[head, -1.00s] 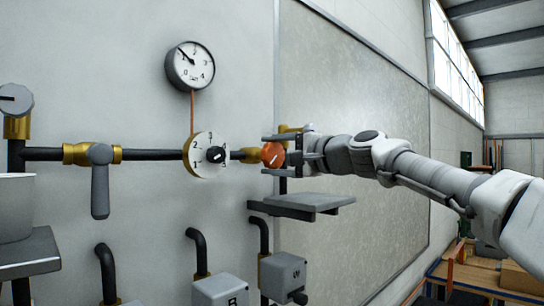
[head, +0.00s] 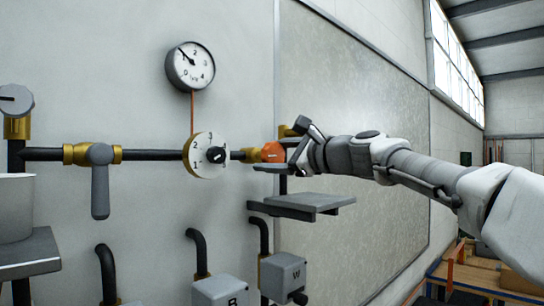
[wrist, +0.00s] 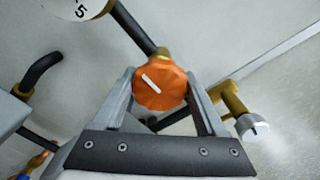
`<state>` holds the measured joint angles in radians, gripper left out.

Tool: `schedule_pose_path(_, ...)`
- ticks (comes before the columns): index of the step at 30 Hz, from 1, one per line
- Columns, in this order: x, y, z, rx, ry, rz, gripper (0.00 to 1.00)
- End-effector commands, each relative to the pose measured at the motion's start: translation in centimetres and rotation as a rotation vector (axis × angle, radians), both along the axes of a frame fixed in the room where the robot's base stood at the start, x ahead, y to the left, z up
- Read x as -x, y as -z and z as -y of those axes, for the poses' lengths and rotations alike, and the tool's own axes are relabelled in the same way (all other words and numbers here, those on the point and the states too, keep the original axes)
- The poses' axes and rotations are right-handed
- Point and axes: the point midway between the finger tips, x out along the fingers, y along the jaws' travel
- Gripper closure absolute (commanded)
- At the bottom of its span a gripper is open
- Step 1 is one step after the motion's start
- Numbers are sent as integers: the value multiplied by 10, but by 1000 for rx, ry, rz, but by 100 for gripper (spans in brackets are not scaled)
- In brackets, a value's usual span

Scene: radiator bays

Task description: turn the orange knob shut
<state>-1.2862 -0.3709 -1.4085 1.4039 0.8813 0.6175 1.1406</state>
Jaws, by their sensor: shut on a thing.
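The orange knob (head: 273,152) sits at the right end of the dark horizontal pipe. It also shows in the wrist view (wrist: 160,84), with a white mark running from upper left to lower right. My gripper (head: 277,152) is at the knob, coming from the right. In the wrist view my gripper (wrist: 162,88) is shut on the knob, with one finger on each side of it. In the head view the fingers cover part of the knob, and its white mark does not show clearly there.
A numbered white dial (head: 205,155) sits left of the knob on the same pipe. A round gauge (head: 190,66) is above it. A small grey shelf (head: 300,203) juts out below my gripper. Brass fittings with a grey cap (wrist: 252,127) lie close right in the wrist view.

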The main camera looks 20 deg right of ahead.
Motion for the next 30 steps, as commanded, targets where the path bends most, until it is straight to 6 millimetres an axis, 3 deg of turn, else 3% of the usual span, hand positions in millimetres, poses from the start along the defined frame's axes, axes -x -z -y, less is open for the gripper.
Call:
schedule_pose_path(18, 0, 0, 1, -40, 1, -16, 82)
schedule_pose_path(19, 0, 0, 1, -40, 1, -16, 21)
schedule_pose_path(23, 0, 0, 0, -38, 0, -16, 0)
schedule_pose_path(30, 0, 0, 1, -37, 0, -15, 0)
